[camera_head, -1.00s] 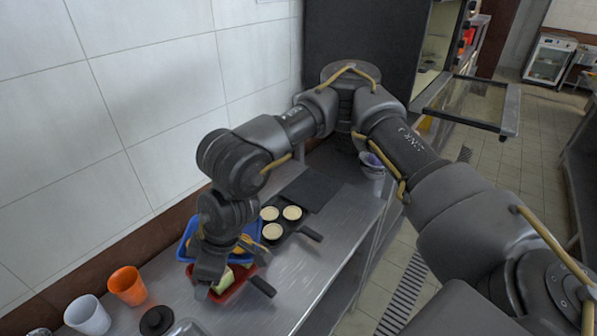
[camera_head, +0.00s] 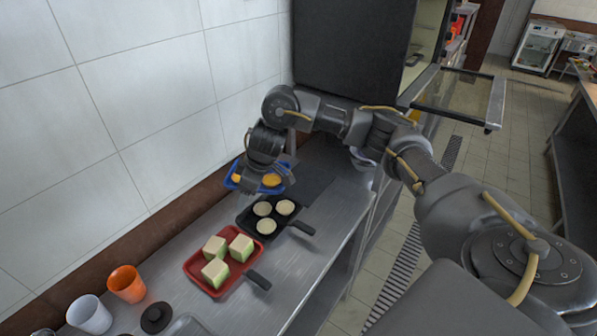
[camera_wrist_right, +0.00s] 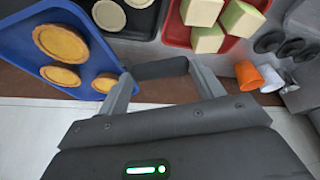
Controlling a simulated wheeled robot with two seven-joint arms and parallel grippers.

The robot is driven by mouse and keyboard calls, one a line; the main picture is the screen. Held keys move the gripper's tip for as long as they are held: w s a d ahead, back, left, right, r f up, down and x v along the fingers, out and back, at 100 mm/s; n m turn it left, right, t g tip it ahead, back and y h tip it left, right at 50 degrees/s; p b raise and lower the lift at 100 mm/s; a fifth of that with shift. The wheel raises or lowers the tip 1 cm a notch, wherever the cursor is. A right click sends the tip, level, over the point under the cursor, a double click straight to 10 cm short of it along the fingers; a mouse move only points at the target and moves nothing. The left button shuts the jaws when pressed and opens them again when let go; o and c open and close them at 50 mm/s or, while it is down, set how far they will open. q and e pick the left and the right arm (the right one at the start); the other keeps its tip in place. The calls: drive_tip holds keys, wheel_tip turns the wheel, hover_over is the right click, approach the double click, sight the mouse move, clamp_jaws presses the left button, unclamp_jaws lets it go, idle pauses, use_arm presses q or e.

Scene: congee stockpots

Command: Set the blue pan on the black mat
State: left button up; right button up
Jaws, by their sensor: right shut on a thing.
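The blue pan (camera_head: 234,184) holds several golden tarts and sits at the wall side, behind the black pan; my wrist partly covers it. In the right wrist view the blue pan (camera_wrist_right: 28,62) fills the left side. My right gripper (camera_wrist_right: 160,70) is shut on its dark handle (camera_wrist_right: 158,69). The black mat (camera_head: 319,183) lies flat at the back of the counter, just right of the blue pan and partly under my arm in the picture. I cannot tell how high the pan is held. My left gripper is not in view.
The black pan (camera_head: 248,222) with three pale rounds stands in front of the mat. The red pan (camera_head: 196,270) with three green-and-cream cubes is nearer. An orange cup (camera_head: 127,284) and a white cup (camera_head: 89,314) stand front left. A tiled wall (camera_head: 150,120) borders the counter.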

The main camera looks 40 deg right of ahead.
drive_tip(key=d+f, duration=0.2)
drive_tip(key=d, duration=1.5)
drive_tip(key=shift+s+f+m+p, duration=0.2)
drive_tip(key=shift+s+m+p, duration=0.1)
drive_tip(key=shift+m+p, duration=0.15)
wheel_tip(320, 180, down, 7)
drive_tip(key=b, duration=0.8)
drive_tip(key=shift+r, duration=0.1)
drive_tip(key=shift+f, duration=0.45)
drive_tip(key=o, duration=1.4)
drive_tip(key=shift+f, duration=0.1)
drive_tip(key=p+v, duration=0.1)
drive_tip(key=v, duration=1)
drive_tip(key=shift+a+p, duration=0.25)
drive_tip(key=shift+p, duration=0.15)
